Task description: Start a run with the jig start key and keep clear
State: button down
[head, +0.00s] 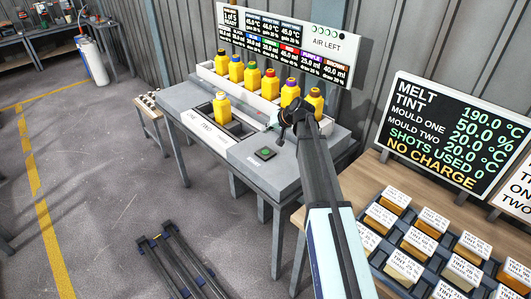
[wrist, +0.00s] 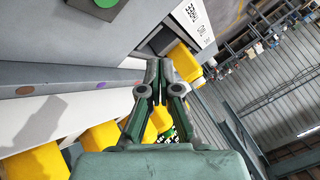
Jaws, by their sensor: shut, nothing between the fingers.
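One yellow jerry can (head: 221,108) stands in the front tray by the label ONE TWO.
Several yellow cans with coloured caps (head: 251,77) stand in a white rack behind. A display board (head: 282,45) reads 1 of 5 READY. Another board (head: 452,135) reads SHOTS USED 0, NO CHARGE. A tray of labelled blocks (head: 372,190) lies at right.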

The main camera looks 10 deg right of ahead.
jog(key=b, duration=0.3)
send_over(267, 152)
notch_tip(267, 152, down, 8)
jog(key=shift+r, duration=0.2)
jog(key=shift+f+b, duration=0.35)
jog(key=shift+f, duration=0.25)
dwell(0.9)
jog(key=shift+f+b, duration=0.45)
jog(key=shift+f+b, duration=0.3)
dwell(0.6)
jog(key=shift+r, duration=0.8)
jog(key=shift+r+p, duration=1.1)
jog(key=shift+r, duration=1.35)
